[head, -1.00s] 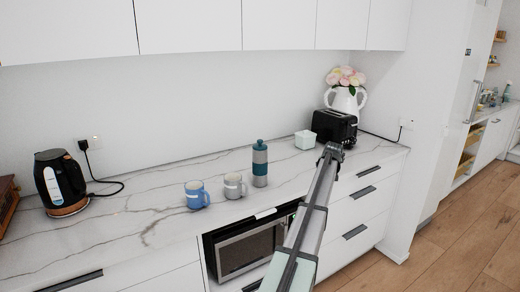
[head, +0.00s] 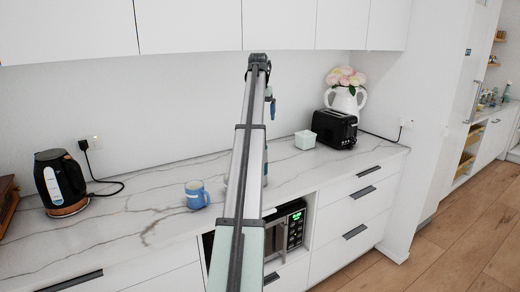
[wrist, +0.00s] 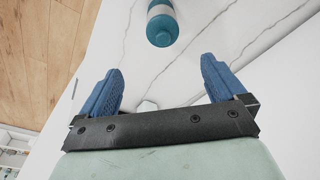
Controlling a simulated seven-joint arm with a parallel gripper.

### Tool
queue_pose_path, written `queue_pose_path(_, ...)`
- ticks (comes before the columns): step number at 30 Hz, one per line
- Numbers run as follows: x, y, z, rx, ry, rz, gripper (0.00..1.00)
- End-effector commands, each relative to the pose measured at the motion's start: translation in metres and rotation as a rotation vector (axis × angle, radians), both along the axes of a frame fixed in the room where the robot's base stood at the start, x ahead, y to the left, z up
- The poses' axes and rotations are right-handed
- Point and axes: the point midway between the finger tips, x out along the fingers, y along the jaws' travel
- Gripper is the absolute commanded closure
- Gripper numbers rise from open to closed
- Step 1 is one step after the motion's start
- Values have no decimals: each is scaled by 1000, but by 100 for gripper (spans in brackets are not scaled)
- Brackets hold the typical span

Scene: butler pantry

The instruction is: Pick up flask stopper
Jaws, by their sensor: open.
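In the wrist view a teal flask (wrist: 163,12) shows at the top edge, partly cut off. Its rounded darker teal end, which looks like the flask stopper (wrist: 162,32), points toward my gripper. My gripper (wrist: 162,66) is open and empty, its two blue fingers on either side of a gap below the flask, apart from it. In the head view my gripper (head: 272,106) is raised above the counter, with a blue finger pointing down.
The marble counter (head: 140,222) holds a blue mug (head: 196,194), a black kettle (head: 60,183), a pale green container (head: 305,140), a black toaster (head: 335,128) and a white flower vase (head: 346,102). White upper cabinets (head: 190,25) hang above. The grey mug is mostly hidden by my arm.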

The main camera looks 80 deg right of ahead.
Motion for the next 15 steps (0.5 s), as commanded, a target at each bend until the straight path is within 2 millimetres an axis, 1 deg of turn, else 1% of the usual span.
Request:
queue_pose_path(12, 0, -9, -65, 0, -1, 2, 2)
queue_pose_path(15, 0, -11, -76, -1, -1, 2, 2)
